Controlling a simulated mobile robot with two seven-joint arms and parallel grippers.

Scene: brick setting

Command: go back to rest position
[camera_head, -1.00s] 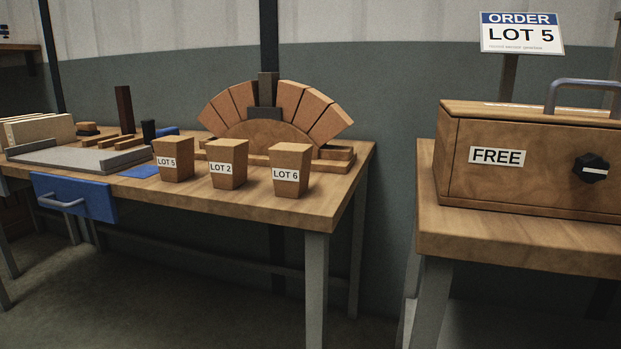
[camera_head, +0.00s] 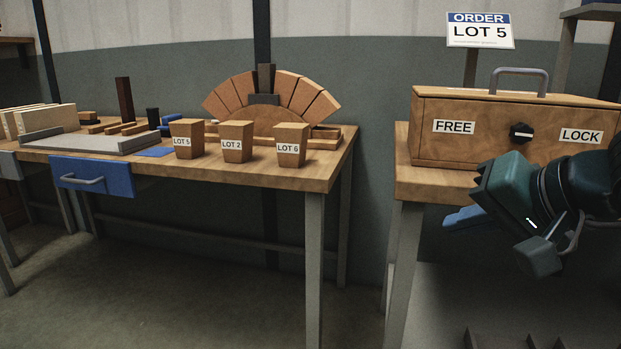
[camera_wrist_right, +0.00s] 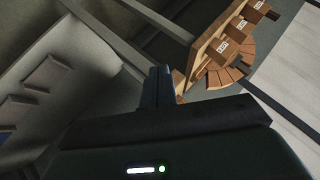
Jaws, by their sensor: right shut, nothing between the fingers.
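My right gripper (camera_head: 464,217) comes in from the right in the head view, in front of the right table's front edge and below the wooden box. Its blue fingers are together and hold nothing. In the right wrist view its fingers (camera_wrist_right: 158,88) also show closed and empty, pointing towards the left table and open floor. My left gripper is not in view.
The wooden box (camera_head: 472,103) with a dark knob between FREE and LOCK stands on the right table (camera_head: 425,191). The left table (camera_head: 320,173) carries blocks labelled LOT 5 (camera_head: 187,140), LOT 2 (camera_head: 237,142) and LOT 6 (camera_head: 291,146). A blue drawer (camera_head: 115,176) juts out.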

